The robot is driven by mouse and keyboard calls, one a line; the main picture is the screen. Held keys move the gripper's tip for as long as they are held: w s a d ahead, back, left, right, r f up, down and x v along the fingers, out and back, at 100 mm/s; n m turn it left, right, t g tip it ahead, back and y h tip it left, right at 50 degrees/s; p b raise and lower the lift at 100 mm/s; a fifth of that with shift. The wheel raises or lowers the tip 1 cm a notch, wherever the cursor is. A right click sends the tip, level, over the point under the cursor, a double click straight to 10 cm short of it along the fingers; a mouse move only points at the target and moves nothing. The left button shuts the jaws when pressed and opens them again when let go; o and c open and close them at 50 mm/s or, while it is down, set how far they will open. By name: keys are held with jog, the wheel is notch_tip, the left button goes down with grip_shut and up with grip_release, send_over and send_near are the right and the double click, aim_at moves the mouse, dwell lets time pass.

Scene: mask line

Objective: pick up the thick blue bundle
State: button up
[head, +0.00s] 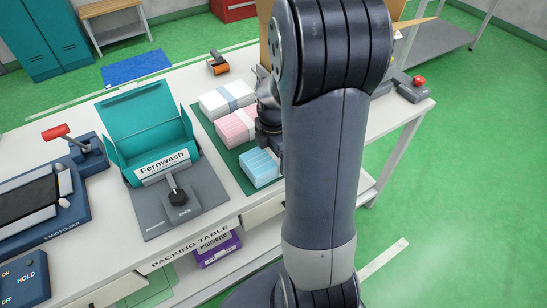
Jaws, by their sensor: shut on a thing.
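The thick blue bundle (258,169) is at the near end of the dark green mat (232,163) on the packing table. My gripper (269,146) is above its right part, shut on it. My arm hides the right side of the grip and most of the fingers. I cannot tell whether the bundle rests on the mat or is slightly raised. A pink bundle (234,128) and a white bundle (222,101) lie behind it on the same mat.
A teal open box labelled Fernwash (152,140) stands on a grey fixture left of the mat. A folding machine (30,195) is farther left. An orange-and-black tool (218,64) lies behind the bundles. A red-button box (412,88) sits at the right.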

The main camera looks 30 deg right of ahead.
jog(key=shift+c, duration=1.3)
jog(key=shift+r, duration=0.15)
